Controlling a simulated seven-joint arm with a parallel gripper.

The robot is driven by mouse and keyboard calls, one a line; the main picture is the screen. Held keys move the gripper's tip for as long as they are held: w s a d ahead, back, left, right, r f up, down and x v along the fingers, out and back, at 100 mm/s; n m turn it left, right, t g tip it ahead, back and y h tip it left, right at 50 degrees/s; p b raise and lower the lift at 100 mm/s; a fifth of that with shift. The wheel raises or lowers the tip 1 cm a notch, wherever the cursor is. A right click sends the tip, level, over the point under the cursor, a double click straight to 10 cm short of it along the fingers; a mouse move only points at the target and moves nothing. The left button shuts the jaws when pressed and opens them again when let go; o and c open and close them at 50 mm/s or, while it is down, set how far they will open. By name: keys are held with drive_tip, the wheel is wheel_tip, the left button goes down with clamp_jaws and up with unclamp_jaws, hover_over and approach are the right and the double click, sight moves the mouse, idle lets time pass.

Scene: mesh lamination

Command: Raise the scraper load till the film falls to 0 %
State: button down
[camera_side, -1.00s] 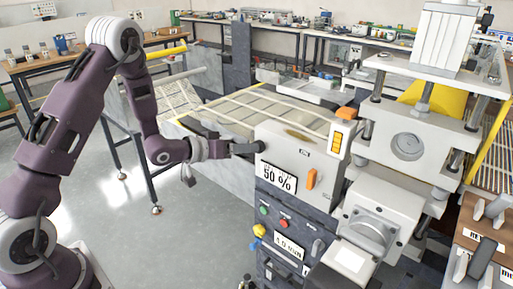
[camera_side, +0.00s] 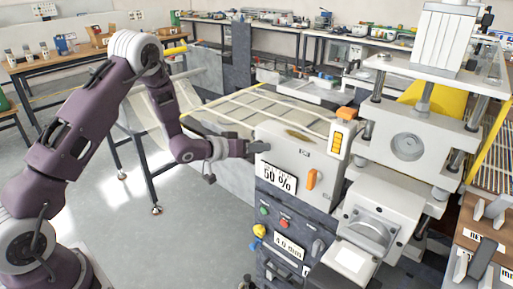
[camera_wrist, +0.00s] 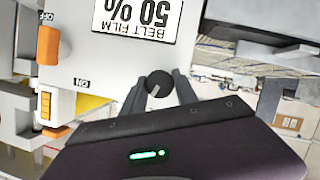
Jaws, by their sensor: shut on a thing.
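The belt film display (camera_side: 280,178) on the front of the light grey machine reads 50 %. It also shows upside down in the wrist view (camera_wrist: 137,18). A round dark knob (camera_wrist: 158,84) with a pale mark sits on the panel near this display. My gripper (camera_side: 257,147) reaches the panel from the left, just above the display. In the wrist view my gripper (camera_wrist: 160,88) is shut on the knob, one finger on each side. In the side view the gripper hides the knob.
An orange switch handle (camera_side: 312,179) is right of the display. Green (camera_side: 264,210) and red (camera_side: 284,222) buttons and a lower display (camera_side: 289,246), hard to read, sit below. The press (camera_side: 408,147) stands to the right. Open floor (camera_side: 190,215) lies left of the machine.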

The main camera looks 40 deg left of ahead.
drive_tip(key=m+y, duration=0.2)
drive_tip(key=shift+d+m, duration=0.1)
drive_tip(key=shift+m, duration=0.3)
drive_tip(key=shift+m+y, duration=0.8)
drive_tip(key=shift+m, duration=0.3)
drive_tip(key=c, duration=0.9)
unclamp_jaws()
drive_tip(key=shift+c, duration=0.2)
